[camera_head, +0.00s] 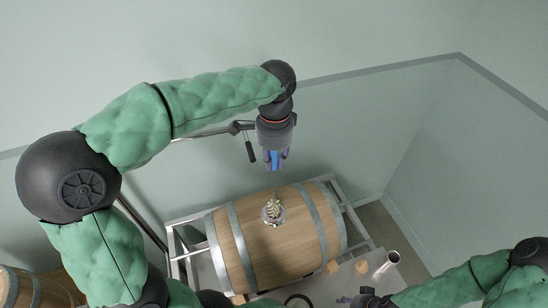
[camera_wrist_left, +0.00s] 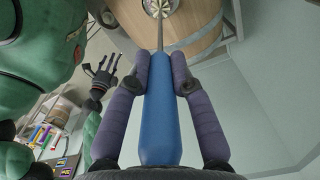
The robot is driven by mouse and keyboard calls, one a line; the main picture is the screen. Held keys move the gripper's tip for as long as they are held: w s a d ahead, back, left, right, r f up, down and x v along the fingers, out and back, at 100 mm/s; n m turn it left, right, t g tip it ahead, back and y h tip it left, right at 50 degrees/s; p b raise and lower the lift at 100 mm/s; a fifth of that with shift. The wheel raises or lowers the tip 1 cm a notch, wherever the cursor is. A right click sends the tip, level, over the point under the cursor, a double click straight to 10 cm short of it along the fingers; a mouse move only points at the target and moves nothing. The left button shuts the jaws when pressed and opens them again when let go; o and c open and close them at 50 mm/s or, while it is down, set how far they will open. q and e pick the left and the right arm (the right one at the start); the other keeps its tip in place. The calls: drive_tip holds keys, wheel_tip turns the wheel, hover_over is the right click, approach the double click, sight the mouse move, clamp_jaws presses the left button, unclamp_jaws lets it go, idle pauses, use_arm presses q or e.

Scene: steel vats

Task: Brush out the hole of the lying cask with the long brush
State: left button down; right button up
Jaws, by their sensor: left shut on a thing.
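The wooden cask (camera_head: 300,246) with steel hoops lies on its side on a metal rack. Its top has a metal-ringed hole (camera_head: 279,219), largely covered by the pale bristle head of the long brush. My left gripper (camera_head: 274,166) is shut on the blue handle of the long brush (camera_wrist_left: 160,112), above the cask. In the left wrist view the thin shaft runs from the handle to the bristles over the cask (camera_wrist_left: 203,38). I cannot tell whether the bristles are inside the hole or just above it. My right gripper (camera_wrist_left: 102,72) looks open and empty, low beside the cask.
A metal cup (camera_head: 391,258) stands right of the cask, and a dark ring (camera_head: 298,299) lies in front. Another cask (camera_head: 45,290) is at the lower left. Colourful small items (camera_wrist_left: 45,140) show in the left wrist view.

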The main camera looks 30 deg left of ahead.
use_arm(q)
wheel_tip(320, 180, down, 6)
drive_tip(key=b, duration=0.4)
drive_tip(key=shift+f, duration=0.15)
idle(0.7)
idle(0.5)
drive_tip(key=shift+r+p, duration=1.85)
drive_tip(key=shift+r, duration=0.5)
wheel_tip(320, 180, down, 5)
drive_tip(key=b, duration=0.3)
drive_tip(key=shift+r, duration=0.15)
